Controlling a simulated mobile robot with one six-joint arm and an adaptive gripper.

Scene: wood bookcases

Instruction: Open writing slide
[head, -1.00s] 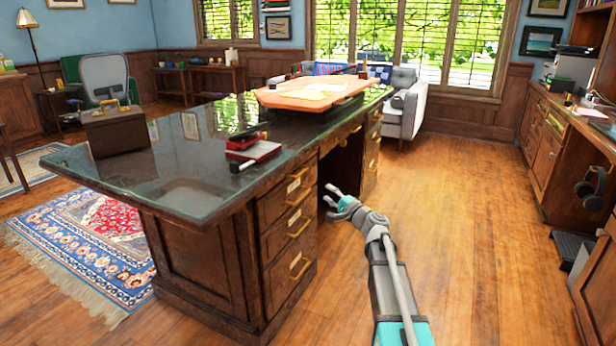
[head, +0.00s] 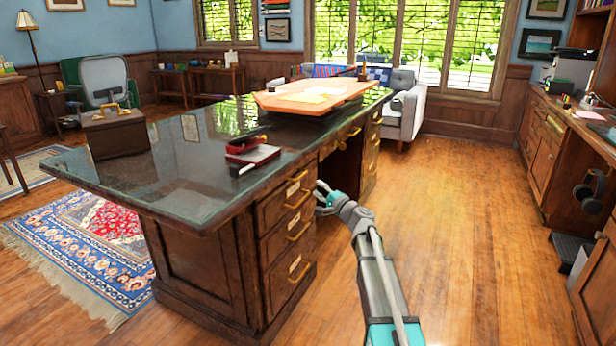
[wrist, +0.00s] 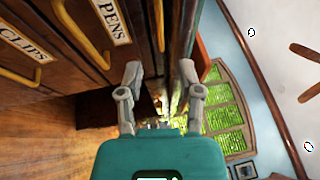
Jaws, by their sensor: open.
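The dark wooden desk (head: 200,265) has a column of brass-handled drawers facing me. In the wrist view, the handle (wrist: 88,38) of the drawer labelled PENS and the handle (wrist: 20,75) of the drawer labelled CLIPS lie left of my gripper. A thin brass pull (wrist: 160,22) lies between the PENS drawer and the desktop edge; it may belong to the writing slide, but I cannot tell surely. My gripper (head: 320,193) is beside the right edge of the drawer column. In the wrist view my gripper (wrist: 160,72) is open with nothing between its fingers.
A red and black stapler-like item (head: 250,157), a brown box (head: 116,132) and an orange-edged board (head: 313,93) rest on the desktop. Open wooden floor (head: 460,240) lies right of the desk. A side cabinet (head: 545,145) lines the right wall.

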